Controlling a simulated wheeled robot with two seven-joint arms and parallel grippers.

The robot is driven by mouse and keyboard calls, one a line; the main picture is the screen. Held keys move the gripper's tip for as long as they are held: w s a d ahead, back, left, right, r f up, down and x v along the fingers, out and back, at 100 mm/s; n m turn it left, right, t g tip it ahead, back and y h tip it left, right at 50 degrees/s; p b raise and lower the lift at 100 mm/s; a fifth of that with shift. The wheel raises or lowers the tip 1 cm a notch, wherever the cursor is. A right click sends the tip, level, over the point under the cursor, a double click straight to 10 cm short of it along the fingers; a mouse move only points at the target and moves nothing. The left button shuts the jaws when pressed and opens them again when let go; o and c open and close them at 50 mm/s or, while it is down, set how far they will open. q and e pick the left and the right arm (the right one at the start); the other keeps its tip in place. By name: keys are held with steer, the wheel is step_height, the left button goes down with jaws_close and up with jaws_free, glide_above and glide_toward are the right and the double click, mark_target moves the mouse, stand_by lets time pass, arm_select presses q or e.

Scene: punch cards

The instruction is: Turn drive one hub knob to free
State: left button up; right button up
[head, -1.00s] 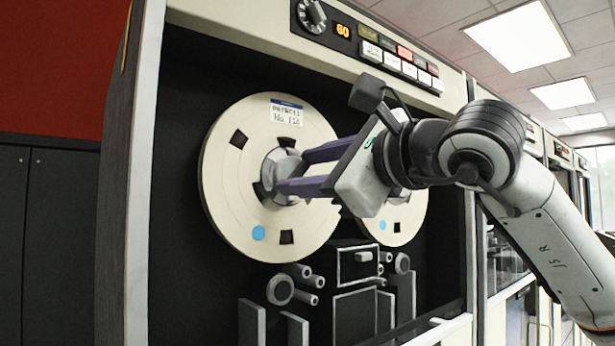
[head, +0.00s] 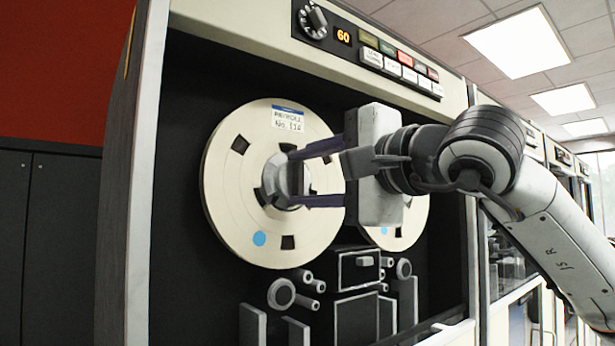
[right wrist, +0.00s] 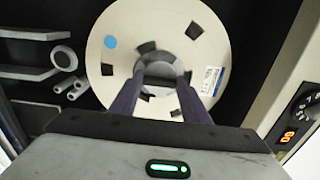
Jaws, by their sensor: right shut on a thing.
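The drive's left reel (head: 235,215) is a cream disc with a "PAYROLL" label and a blue dot. Its grey hub knob (head: 284,181) sits at the centre. My right gripper (head: 295,178) is shut on the hub knob, with its dark purple fingers on opposite sides of it, one above the other in the head view. In the right wrist view the fingers flank the knob (right wrist: 163,72), which is partly hidden between them. My left gripper is not in view.
A second reel (head: 395,220) sits behind my right gripper, partly hidden. Below are rollers (head: 283,293) and a head block (head: 358,268). A control panel (head: 370,45) with a dial, a "60" display and buttons runs above. The cabinet's side edge (head: 150,150) stands at left.

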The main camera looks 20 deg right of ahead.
stand_by(0.4)
steer(key=shift+a, duration=0.1)
steer(key=o, duration=1)
steer(key=shift+o, duration=0.2)
steer(key=shift+s+d, duration=0.2)
steer(key=shift+s, duration=0.15)
arm_select(q)
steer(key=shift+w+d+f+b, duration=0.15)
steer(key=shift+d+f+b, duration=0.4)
steer(key=shift+b, duration=0.65)
arm_select(e)
steer(key=v, duration=0.9)
steer(key=shift+s, duration=0.25)
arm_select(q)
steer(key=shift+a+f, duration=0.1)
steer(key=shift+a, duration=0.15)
